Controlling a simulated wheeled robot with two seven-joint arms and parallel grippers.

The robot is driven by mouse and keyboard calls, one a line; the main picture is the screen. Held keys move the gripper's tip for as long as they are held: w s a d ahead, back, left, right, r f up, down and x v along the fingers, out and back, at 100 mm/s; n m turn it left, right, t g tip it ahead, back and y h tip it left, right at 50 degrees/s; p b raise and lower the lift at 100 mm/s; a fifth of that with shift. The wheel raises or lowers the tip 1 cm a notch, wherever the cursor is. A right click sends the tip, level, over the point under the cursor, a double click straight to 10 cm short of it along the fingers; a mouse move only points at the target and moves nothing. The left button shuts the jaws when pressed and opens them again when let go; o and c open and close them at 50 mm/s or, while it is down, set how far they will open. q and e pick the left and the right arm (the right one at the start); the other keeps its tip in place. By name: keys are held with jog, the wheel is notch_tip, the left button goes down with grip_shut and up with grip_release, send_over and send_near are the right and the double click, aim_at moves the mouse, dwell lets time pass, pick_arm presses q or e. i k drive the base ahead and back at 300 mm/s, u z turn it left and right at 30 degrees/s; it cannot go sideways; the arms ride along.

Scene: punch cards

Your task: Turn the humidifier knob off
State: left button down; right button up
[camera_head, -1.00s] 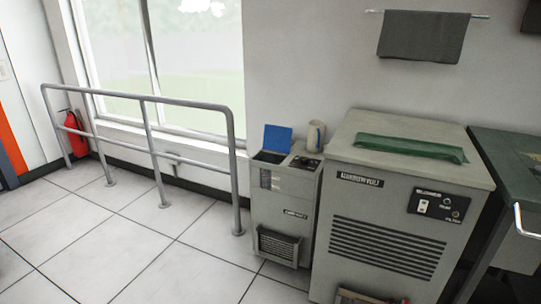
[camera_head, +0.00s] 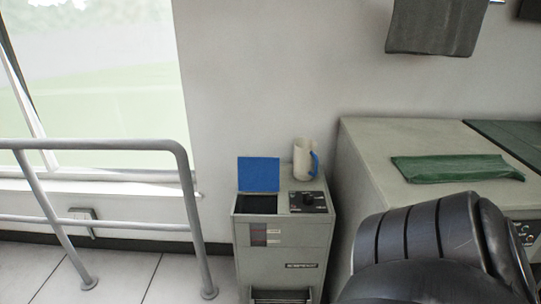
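The humidifier (camera_head: 283,249) is a grey box standing against the wall, near the middle of the head view. Its blue lid (camera_head: 259,174) stands open behind a dark opening on the left of its top. The dark knob (camera_head: 308,198) sits on a black panel on the right of its top. The knob's setting is too small to read. Neither gripper's fingertips show.
A white jug (camera_head: 304,158) with a blue handle stands behind the knob panel. A larger grey cabinet (camera_head: 375,150) with a green cloth (camera_head: 455,168) on it stands to the right. A metal railing (camera_head: 95,144) runs along the left. Bare floor shows at lower left.

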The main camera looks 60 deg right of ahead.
aim_at(308, 198)
jog(key=z, duration=0.65)
jog(key=i, duration=1.3)
jog(key=z, duration=1.3)
jog(key=i, duration=0.3)
jog(key=z, duration=0.15)
